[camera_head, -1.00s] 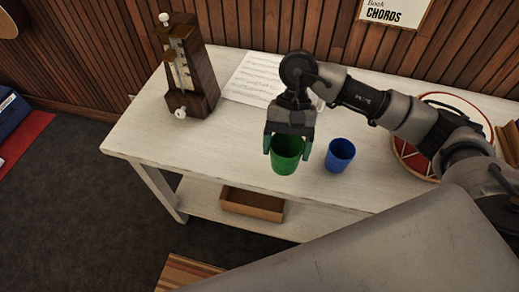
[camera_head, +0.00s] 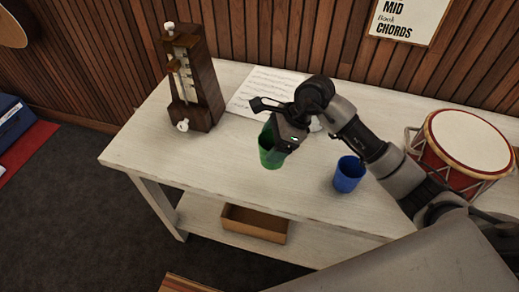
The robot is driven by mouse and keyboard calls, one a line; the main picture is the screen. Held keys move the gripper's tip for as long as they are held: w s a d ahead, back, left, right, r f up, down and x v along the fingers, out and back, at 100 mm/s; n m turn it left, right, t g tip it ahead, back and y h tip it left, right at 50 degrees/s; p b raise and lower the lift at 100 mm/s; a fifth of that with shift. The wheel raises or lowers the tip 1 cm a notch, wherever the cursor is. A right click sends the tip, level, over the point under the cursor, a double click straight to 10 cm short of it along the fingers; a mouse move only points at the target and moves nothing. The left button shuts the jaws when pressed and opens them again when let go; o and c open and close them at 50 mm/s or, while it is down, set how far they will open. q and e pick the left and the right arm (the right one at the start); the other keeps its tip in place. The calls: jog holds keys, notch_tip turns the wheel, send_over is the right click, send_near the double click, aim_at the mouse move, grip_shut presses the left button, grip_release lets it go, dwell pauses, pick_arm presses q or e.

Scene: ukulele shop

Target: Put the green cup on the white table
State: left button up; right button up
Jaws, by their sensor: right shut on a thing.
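The green cup (camera_head: 268,156) is over the middle of the white table (camera_head: 150,150), roughly upright. My right gripper (camera_head: 276,146) is shut on it from the right and above, and hides part of its rim. I cannot tell whether the cup's base touches the tabletop. A blue cup (camera_head: 348,175) stands on the table to the right of the green cup, apart from it. My left gripper is not in view.
A wooden metronome (camera_head: 194,85) stands at the back left, beside sheet music (camera_head: 262,86). A red and white drum (camera_head: 462,150) is at the right. A brown box (camera_head: 254,224) lies on the lower shelf. The table's left part is clear.

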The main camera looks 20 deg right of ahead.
aim_at(263, 146)
jog(key=w+a+f, duration=0.2)
jog(key=w, duration=0.1)
jog(key=shift+a+f, duration=0.1)
notch_tip(263, 146, down, 4)
jog(key=shift+w+r+p, duration=0.1)
jog(key=shift+r+p, duration=0.1)
jog(key=shift+p, duration=0.5)
jog(key=shift+f, duration=0.25)
jog(key=shift+f, duration=0.1)
jog(key=shift+f, duration=0.15)
jog(key=o, duration=0.9)
